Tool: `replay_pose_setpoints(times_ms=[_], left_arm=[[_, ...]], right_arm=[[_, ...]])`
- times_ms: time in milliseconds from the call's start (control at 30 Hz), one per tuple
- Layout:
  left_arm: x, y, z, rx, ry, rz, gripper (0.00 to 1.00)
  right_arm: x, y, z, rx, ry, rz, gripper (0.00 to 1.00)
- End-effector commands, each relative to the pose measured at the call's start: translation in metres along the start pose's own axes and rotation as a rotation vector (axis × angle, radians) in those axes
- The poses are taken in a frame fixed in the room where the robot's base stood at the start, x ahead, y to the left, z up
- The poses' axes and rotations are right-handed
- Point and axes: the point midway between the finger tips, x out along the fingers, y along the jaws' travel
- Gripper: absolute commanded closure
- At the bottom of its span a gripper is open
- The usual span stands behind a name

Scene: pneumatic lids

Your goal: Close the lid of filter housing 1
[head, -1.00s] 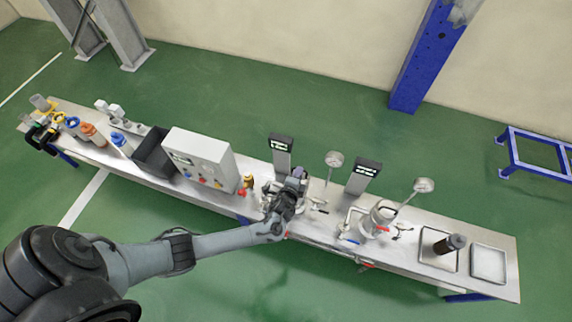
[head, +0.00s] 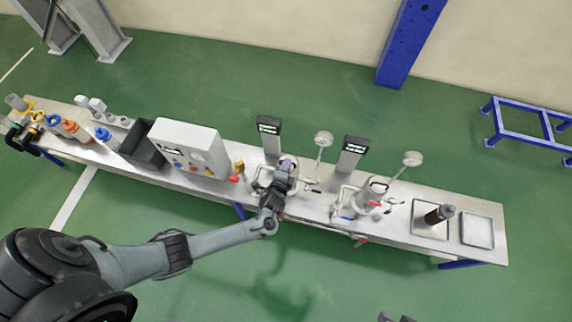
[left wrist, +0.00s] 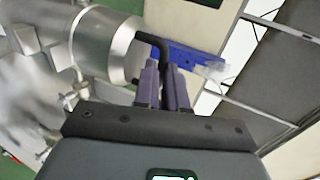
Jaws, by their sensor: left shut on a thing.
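My left gripper (head: 284,174) is over the left filter housing (head: 262,180), which stands in front of a display post and is largely hidden by the gripper. In the left wrist view, the purple fingers (left wrist: 166,86) are shut on a black bent handle (left wrist: 153,42). The handle runs beside a silver cylinder (left wrist: 118,45) with a metal band around it. The lid's exact angle cannot be told.
A second housing (head: 368,198) stands to the right on the steel bench (head: 312,222). A control box (head: 188,148) and black bin (head: 143,148) stand to the left. Trays (head: 478,231) lie at the right end. A dark part (head: 396,318) shows at the bottom edge, unclear.

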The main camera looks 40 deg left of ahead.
Motion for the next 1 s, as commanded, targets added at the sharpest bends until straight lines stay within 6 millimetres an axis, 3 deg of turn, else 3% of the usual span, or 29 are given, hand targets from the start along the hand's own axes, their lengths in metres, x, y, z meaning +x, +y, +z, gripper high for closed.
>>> replay_pose_setpoints(times_ms=[33, 100, 133, 200, 567, 1000], left_arm=[[-0.003, 0.020, 0.004, 0.013, -0.003, 0.039, 1.00], [-0.003, 0.020, 0.004, 0.013, -0.003, 0.040, 1.00], [-0.003, 0.020, 0.004, 0.013, -0.003, 0.040, 0.88], [-0.003, 0.020, 0.004, 0.014, -0.003, 0.040, 0.78], [-0.011, 0.018, 0.004, 0.015, -0.002, 0.039, 0.78], [-0.078, 0.008, 0.002, 0.007, 0.000, 0.023, 0.78]], right_arm=[[0.002, 0.000, 0.001, 0.001, 0.000, -0.001, 0.57], [0.002, -0.001, 0.000, 0.003, 0.001, -0.002, 0.57], [0.002, -0.001, 0.000, 0.004, 0.001, -0.003, 0.57], [0.002, -0.001, 0.000, 0.005, 0.002, -0.004, 0.57], [-0.002, -0.001, -0.002, 0.006, 0.002, -0.005, 0.57], [-0.018, 0.001, -0.006, -0.003, 0.000, 0.002, 0.57]])
